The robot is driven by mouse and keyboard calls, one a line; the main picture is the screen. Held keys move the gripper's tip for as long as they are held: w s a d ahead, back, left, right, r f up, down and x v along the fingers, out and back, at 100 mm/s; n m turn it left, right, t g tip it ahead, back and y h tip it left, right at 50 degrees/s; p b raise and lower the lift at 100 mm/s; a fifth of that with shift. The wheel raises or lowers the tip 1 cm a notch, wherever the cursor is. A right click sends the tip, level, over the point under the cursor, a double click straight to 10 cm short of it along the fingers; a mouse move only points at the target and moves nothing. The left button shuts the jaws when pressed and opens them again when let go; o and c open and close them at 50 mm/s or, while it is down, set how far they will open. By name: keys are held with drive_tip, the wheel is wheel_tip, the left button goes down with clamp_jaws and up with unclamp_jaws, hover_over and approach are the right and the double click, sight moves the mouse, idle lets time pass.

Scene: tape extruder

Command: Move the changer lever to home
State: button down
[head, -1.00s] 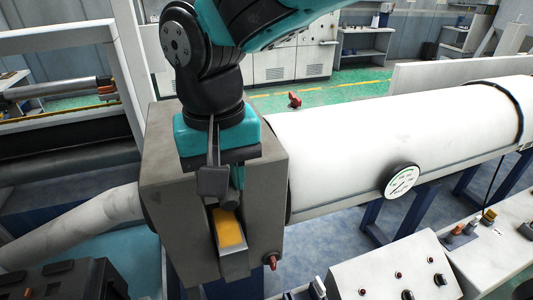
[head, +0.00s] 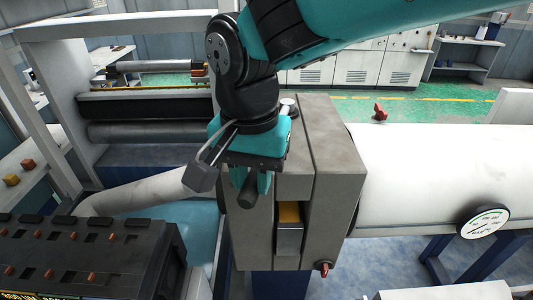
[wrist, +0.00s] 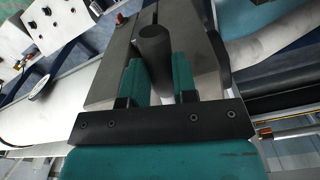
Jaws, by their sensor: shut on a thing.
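The changer is a grey block (head: 335,180) around the white pipe, with an upright slot in its front showing a yellow panel (head: 289,213). Its lever shows as a dark round handle (head: 246,192), left of the slot. My gripper (head: 255,182) is at the block's left front, shut on this handle. In the wrist view the lever handle (wrist: 156,45) stands between the two teal fingers of my gripper (wrist: 157,70), with the grey block (wrist: 115,60) behind. The lever's lower end and its joint with the block are hidden.
A white pipe (head: 440,180) with a round gauge (head: 484,220) runs right from the block. A red valve knob (head: 323,268) sits at the block's lower right. A white bent pipe (head: 140,195) lies left of the block.

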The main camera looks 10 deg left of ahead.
drive_tip(key=c, duration=0.9)
unclamp_jaws()
drive_tip(key=shift+r, duration=0.1)
wheel_tip(320, 180, up, 17)
drive_tip(key=b, duration=0.3)
drive_tip(key=shift+r, duration=0.2)
